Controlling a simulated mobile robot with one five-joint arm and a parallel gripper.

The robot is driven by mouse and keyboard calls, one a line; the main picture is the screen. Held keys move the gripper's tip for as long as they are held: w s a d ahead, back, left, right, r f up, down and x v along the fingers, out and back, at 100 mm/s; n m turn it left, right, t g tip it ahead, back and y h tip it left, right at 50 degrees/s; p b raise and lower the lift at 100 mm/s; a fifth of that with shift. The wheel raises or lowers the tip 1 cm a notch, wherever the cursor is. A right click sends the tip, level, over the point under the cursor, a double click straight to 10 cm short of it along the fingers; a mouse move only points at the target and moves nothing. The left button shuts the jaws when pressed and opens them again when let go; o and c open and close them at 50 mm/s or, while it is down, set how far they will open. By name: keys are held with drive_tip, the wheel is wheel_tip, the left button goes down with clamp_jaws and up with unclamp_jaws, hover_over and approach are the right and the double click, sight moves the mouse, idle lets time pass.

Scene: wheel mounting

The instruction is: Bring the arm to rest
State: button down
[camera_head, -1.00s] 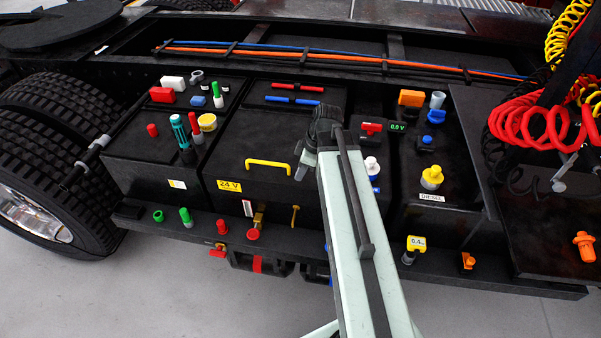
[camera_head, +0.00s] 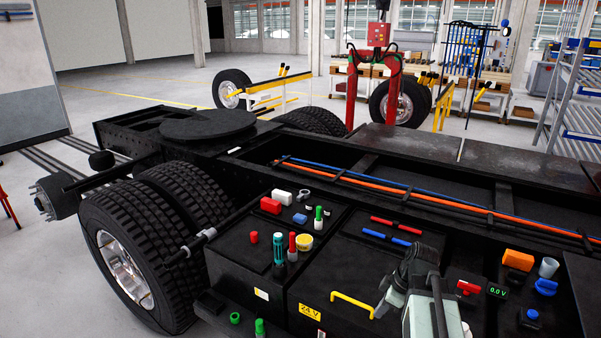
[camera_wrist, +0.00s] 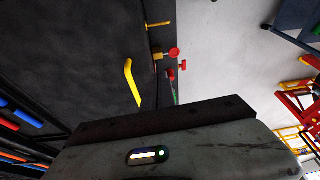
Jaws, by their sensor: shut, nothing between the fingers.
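My arm rises from the bottom right of the head view, its pale link ending in a dark wrist joint. My gripper (camera_head: 381,306) hangs over the black battery box, just right of the yellow handle (camera_head: 352,304). It is shut and empty, and appears apart from the handle. In the wrist view the gripper's body fills the bottom, with a small lit indicator. Beyond it the yellow handle (camera_wrist: 132,82) and red knobs (camera_wrist: 174,53) show. The fingertips are hard to make out there.
The truck chassis carries large tyres (camera_head: 135,255) at left and orange and blue lines (camera_head: 400,195) along the frame. Small coloured parts, including a red block (camera_head: 270,205) and yellow cap (camera_head: 304,242), crowd the boxes. A red stand (camera_head: 377,60) is behind. Open floor lies at left.

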drive_tip(key=s+a+f+m+g+h+b, duration=0.1)
drive_tip(key=s+a+f+m+h+b, duration=0.2)
drive_tip(key=a+f+m+b, duration=0.5)
drive_tip(key=a+f+m, duration=0.3)
drive_tip(key=f, duration=0.1)
drive_tip(key=shift+a+m+g+b, duration=0.3)
drive_tip(key=shift+a+m+b, duration=0.05)
drive_tip(key=shift+m, duration=0.05)
drive_tip(key=shift+s, duration=0.1)
